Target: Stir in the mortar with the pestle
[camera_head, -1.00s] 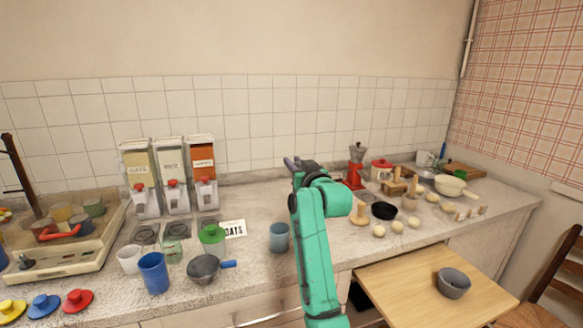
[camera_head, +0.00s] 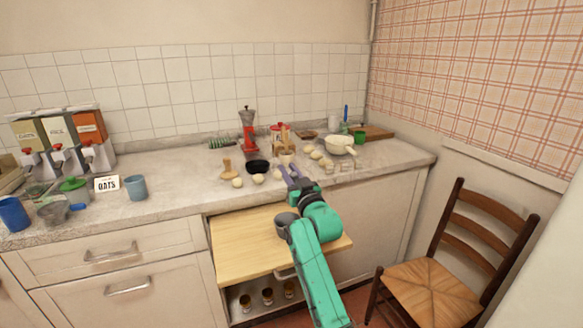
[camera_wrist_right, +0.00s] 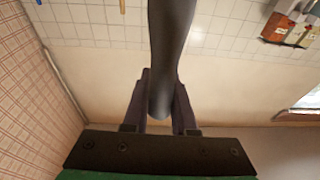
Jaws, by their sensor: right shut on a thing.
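The grey mortar (camera_head: 282,222) stands on the pale pull-out board (camera_head: 232,246) below the counter, partly hidden behind my right arm in the head view. My right gripper (camera_head: 289,173) is up by the counter's front edge, beyond the mortar in the picture. In the right wrist view it is shut on a long, smooth, dark grey pestle (camera_wrist_right: 170,45), whose rounded end sits between the fingers. The pestle is hard to make out in the head view, and I cannot tell its distance from the mortar. My left gripper is not in view.
A wooden chair (camera_head: 455,262) stands at right. The board's left part is bare.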

